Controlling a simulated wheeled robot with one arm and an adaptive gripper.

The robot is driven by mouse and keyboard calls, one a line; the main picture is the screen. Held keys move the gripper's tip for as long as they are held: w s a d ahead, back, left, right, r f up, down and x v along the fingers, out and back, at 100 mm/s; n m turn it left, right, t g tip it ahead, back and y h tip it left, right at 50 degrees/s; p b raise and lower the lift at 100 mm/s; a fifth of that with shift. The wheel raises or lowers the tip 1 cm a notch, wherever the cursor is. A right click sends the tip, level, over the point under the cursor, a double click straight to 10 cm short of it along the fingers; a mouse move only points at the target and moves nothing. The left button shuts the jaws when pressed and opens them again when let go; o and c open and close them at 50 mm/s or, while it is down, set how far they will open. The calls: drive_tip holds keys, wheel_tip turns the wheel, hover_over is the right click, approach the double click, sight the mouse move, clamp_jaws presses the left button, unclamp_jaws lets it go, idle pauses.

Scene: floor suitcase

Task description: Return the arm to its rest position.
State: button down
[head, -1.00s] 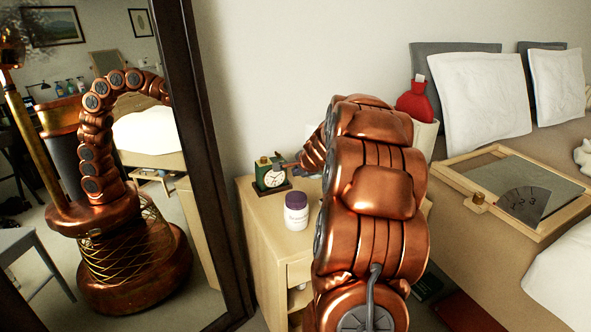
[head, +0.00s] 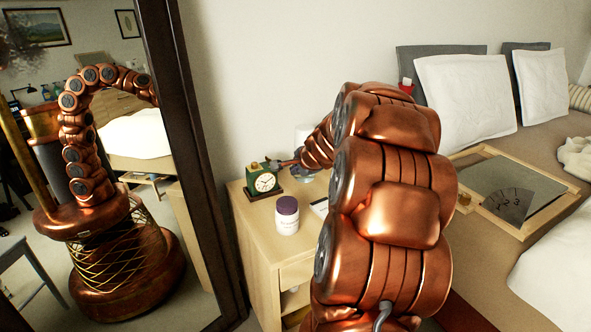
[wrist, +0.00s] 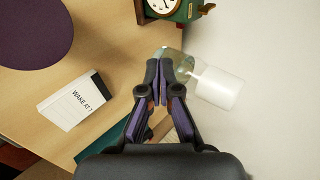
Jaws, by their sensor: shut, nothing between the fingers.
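My copper arm (head: 395,190) arches up in front of me and bends down over the bedside cabinet. My gripper (wrist: 165,55) is shut with nothing between its fingers. In the head view the gripper's tip shows just right of the green clock (head: 264,181), which stands upright; whether they touch I cannot tell. The clock is at the top edge of the wrist view (wrist: 172,8), beyond the fingertips. A clear and white glass-like vessel (wrist: 215,88) lies close to the right of the fingers in the wrist view.
A purple-lidded white jar (head: 288,217) and a "WAKE AT 7" card (wrist: 72,100) rest on the wooden cabinet (head: 255,235). A dark-framed mirror (head: 185,120) stands left. A bed with a framed wooden tray (head: 535,205) and pillows (head: 465,95) is right.

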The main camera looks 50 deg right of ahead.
drive_tip(key=a+r+n+g+y+p, duration=0.1)
drive_tip(key=a+r+n+y+p, duration=0.2)
drive_tip(key=a, duration=0.6)
drive_tip(key=a+r+n+y+p, duration=0.1)
drive_tip(key=a+r+n+p, duration=0.2)
drive_tip(key=a+r+p, duration=0.45)
drive_tip(key=s+a+r+n+g+y+p, duration=0.1)
drive_tip(key=s+a+r+n+g+p, duration=0.15)
drive_tip(key=a, duration=0.55)
drive_tip(key=s+a+r+n+g+y+p, duration=0.1)
drive_tip(key=s+a+r+n+p, duration=0.2)
drive_tip(key=a, duration=0.5)
drive_tip(key=s+a+r+n+g+h+p, duration=0.1)
drive_tip(key=s+a+r+n+g+p, duration=0.1)
drive_tip(key=s, duration=0.6)
drive_tip(key=s+a+r+n+g+p, duration=0.2)
drive_tip(key=s+a+r+n+p, duration=0.1)
drive_tip(key=s+r+n+p, duration=0.2)
drive_tip(key=s+a+r+n+g+h+p, duration=0.1)
drive_tip(key=s+a+r+n+g+p, duration=0.1)
drive_tip(key=s+p, duration=0.5)
drive_tip(key=s+r+n, duration=0.1)
drive_tip(key=s, duration=0.5)
drive_tip(key=shift+a+r+n+h, duration=0.2)
drive_tip(key=shift+a+n+h, duration=0.1)
drive_tip(key=shift+a+n, duration=0.1)
drive_tip(key=shift+d, duration=0.15)
